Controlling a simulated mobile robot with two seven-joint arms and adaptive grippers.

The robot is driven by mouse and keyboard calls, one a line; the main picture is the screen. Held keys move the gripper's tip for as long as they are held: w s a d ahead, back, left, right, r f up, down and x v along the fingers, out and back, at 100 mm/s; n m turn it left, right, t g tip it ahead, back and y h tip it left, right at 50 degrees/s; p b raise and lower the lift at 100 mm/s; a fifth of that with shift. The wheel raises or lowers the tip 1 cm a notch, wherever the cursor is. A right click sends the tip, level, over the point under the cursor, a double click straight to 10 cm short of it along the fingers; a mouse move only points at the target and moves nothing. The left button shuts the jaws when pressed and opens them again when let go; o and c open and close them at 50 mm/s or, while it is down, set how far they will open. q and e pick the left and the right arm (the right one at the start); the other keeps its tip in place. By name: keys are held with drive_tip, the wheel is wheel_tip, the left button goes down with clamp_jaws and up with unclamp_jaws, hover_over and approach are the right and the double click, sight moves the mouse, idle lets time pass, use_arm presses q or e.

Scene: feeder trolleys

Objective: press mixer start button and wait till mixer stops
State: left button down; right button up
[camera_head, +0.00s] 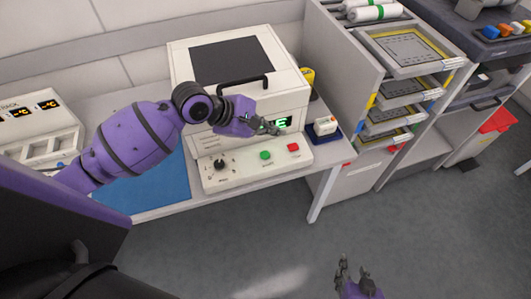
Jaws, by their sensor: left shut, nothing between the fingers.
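The mixer (291,85) is a white box with a dark lid window and a black handle, standing on the bench. Its lit green display (284,123) is partly hidden by my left gripper. The front panel (235,182) carries a black knob (219,164), a green button (265,155) and a red button (293,147). My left gripper (277,131) is shut and empty, in front of the mixer and above the green button in the picture, apparently not touching it. My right gripper (353,271) is open and empty, low over the floor.
A blue mat (160,188) lies on the bench left of the panel. A white device with displays (38,125) is at far left. A small blue-based device (325,129) and a yellow container (307,78) stand right of the mixer. A tray rack (347,60) rises beyond; floor in front is clear.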

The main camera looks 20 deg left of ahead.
use_arm(q)
drive_tip(key=f, duration=0.1)
drive_tip(key=b, duration=0.2)
hover_over(265, 155)
drive_tip(key=s+d, duration=0.1)
drive_tip(key=d, duration=0.1)
drive_tip(key=f, duration=0.6)
drive_tip(key=shift+a, duration=0.25)
drive_tip(key=shift+f, duration=0.25)
drive_tip(key=shift+w+f, duration=0.1)
drive_tip(key=shift+f, duration=0.55)
use_arm(e)
drive_tip(key=shift+s+d+f, duration=0.2)
drive_tip(key=shift+f, duration=0.25)
drive_tip(key=shift+s+d+f, duration=0.15)
drive_tip(key=shift+f, duration=0.3)
drive_tip(key=shift+s+f, duration=0.1)
drive_tip(key=shift+s+d+f, duration=0.15)
drive_tip(key=shift+s+f, duration=0.05)
drive_tip(key=shift+s, duration=0.35)
